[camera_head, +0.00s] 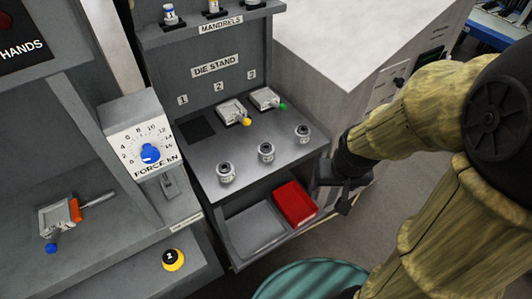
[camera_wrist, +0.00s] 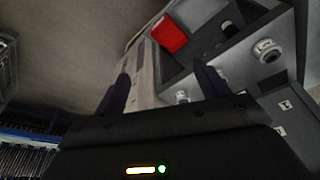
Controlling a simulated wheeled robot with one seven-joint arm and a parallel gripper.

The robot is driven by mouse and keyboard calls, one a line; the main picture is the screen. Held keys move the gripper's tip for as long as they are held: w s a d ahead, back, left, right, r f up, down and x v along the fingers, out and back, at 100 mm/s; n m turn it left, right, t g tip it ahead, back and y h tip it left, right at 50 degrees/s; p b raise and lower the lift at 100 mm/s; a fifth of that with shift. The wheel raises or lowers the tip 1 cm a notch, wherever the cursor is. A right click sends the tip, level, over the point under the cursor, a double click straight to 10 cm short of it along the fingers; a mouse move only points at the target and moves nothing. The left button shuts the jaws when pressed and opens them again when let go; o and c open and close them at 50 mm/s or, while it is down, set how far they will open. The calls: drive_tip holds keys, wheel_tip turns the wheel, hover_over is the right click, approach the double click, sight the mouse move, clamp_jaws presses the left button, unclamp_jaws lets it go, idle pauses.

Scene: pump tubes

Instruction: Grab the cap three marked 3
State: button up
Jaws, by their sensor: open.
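Three small grey-white caps with dark tops stand in a slanting row on the die stand's grey shelf in the head view: a left one (camera_head: 226,174), a middle one (camera_head: 266,153) and a right one (camera_head: 303,134). Their markings are too small to read, so I cannot tell for certain which is marked 3. My gripper (camera_head: 335,193) is to the right of the stand's front corner, apart from the caps. In the wrist view its two dark fingers (camera_wrist: 164,88) are spread, with no held object visible. A small pale cylinder (camera_wrist: 182,97) shows beyond the right finger's edge.
A red tray (camera_head: 294,203) and a grey tray (camera_head: 253,228) sit below the shelf. Two small dies with yellow and green knobs (camera_head: 265,98) lie behind the caps. The force dial box (camera_head: 136,133) stands left.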

drive_tip(key=w+a+f+t, duration=0.1)
drive_tip(key=w+f, duration=0.1)
drive_tip(key=w, duration=0.1)
drive_tip(key=w+a+f+n+t+p, duration=0.1)
drive_tip(key=w+f, duration=0.1)
drive_tip(key=w, duration=0.2)
drive_tip(key=w+a+f+n+t+p, duration=0.1)
drive_tip(key=w+f+t, duration=0.1)
drive_tip(key=w, duration=0.2)
drive_tip(key=shift+f+y, duration=0.4)
drive_tip(key=n+t+y+p, duration=0.3)
drive_tip(key=t+y, duration=0.2)
approach(269, 154)
drive_tip(key=v, duration=0.3)
drive_tip(key=shift+s+f, duration=0.1)
drive_tip(key=shift+f, duration=0.1)
drive_tip(key=b+x, duration=0.3)
drive_tip(key=x, duration=0.9)
drive_tip(key=shift+r+b, duration=0.2)
drive_tip(key=shift+b, duration=0.1)
drive_tip(key=shift+w+f, duration=0.1)
drive_tip(key=shift+w, duration=0.1)
